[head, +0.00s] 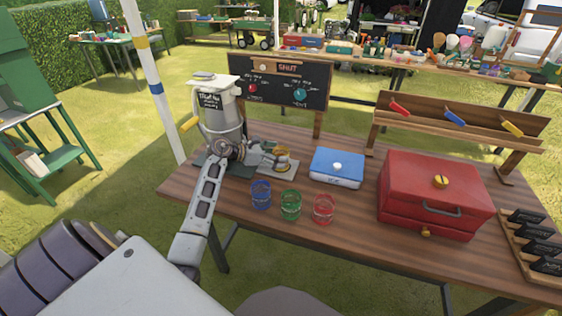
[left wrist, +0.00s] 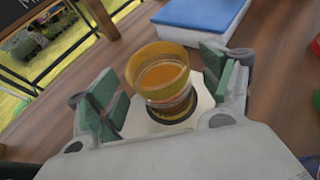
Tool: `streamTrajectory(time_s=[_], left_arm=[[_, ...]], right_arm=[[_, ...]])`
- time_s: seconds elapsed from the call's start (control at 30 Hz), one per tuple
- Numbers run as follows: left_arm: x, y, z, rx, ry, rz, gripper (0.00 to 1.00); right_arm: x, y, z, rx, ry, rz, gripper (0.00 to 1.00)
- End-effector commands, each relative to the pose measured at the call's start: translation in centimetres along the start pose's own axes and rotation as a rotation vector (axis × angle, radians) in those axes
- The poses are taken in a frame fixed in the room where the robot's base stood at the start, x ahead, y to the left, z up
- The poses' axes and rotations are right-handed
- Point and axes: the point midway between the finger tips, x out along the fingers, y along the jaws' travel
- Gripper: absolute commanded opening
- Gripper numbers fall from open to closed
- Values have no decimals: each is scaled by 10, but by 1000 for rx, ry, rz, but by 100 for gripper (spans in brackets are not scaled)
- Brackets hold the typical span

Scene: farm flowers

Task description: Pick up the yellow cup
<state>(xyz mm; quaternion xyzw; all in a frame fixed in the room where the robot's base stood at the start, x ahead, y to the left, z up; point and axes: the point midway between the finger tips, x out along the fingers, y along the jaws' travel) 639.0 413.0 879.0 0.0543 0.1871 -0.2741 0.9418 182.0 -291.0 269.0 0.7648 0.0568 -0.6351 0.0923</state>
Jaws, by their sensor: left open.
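The yellow cup (left wrist: 160,78) holds an amber liquid and stands on a dark round spot of a light plate (left wrist: 142,122). In the head view the cup (head: 282,156) is partly hidden by my left gripper (head: 270,157), beside the grey dispenser (head: 219,120). In the left wrist view my left gripper (left wrist: 160,95) is open, with one green-padded finger on each side of the cup. A gap shows on the left side; the right finger is close to the cup, and I cannot tell whether it touches. My right gripper is not in view.
Blue (head: 261,195), green (head: 290,204) and red (head: 324,209) cups stand in front on the wooden table (head: 350,245). A blue-lidded box (head: 337,168) and a red toolbox (head: 434,192) stand to the right. A chalkboard (head: 281,82) rises behind.

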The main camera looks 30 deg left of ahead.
Motion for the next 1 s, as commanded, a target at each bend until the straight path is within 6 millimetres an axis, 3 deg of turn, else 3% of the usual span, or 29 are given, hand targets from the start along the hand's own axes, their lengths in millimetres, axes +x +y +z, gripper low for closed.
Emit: streamTrajectory(time_s=[0.27,0.77,1.0], left_arm=[[20,0,-1,-2,0,-1,80],[22,0,-1,0,1,0,80],[22,0,-1,0,1,0,52]], right_arm=[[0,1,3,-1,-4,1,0],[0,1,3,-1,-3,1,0],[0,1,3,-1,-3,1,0]])
